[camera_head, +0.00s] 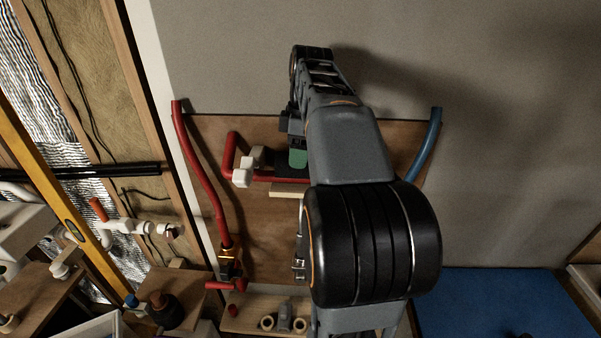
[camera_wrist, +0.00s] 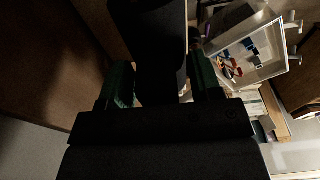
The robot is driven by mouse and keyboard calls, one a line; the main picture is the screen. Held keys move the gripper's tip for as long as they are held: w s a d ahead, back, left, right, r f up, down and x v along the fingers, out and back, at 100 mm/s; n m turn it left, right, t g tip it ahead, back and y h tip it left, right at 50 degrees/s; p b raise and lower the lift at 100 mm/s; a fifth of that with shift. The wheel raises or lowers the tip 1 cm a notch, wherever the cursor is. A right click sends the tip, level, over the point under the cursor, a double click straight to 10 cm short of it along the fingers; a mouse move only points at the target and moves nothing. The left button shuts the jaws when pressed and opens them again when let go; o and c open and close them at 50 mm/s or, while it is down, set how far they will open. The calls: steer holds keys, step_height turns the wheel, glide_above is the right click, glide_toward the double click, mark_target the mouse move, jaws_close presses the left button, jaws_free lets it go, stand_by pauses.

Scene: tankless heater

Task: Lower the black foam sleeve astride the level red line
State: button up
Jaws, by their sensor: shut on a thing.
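The black foam sleeve (camera_wrist: 155,45) is held between the two green-padded fingers of my gripper (camera_wrist: 160,88) in the wrist view. In the head view, my gripper (camera_head: 298,157) shows a green finger, with the dark sleeve (camera_head: 282,165) beside and behind it. The level red line (camera_head: 275,178) runs right from a white fitting, at the sleeve's lower edge. My arm hides the line's right part. I cannot tell whether the sleeve touches the line or sits around it.
A wooden strip (camera_head: 287,190) lies just below the red line. A bent red pipe (camera_head: 200,165) stands at left and a blue pipe (camera_head: 423,145) at right on the brown board. A white fitting (camera_head: 241,178) is left of the sleeve. A white tray (camera_wrist: 258,55) holds small parts.

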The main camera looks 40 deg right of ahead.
steer(key=shift+f+b, duration=1.35)
steer(key=shift+f, duration=0.45)
stand_by(1.4)
steer(key=o, duration=1.2)
steer(key=r, duration=0.4)
steer(key=r+p, duration=0.1)
steer(key=r, duration=0.4)
steer(key=s+d+r+p, duration=0.1)
steer(key=r, duration=0.3)
steer(key=shift+d+r, duration=0.1)
steer(key=shift+r, duration=0.25)
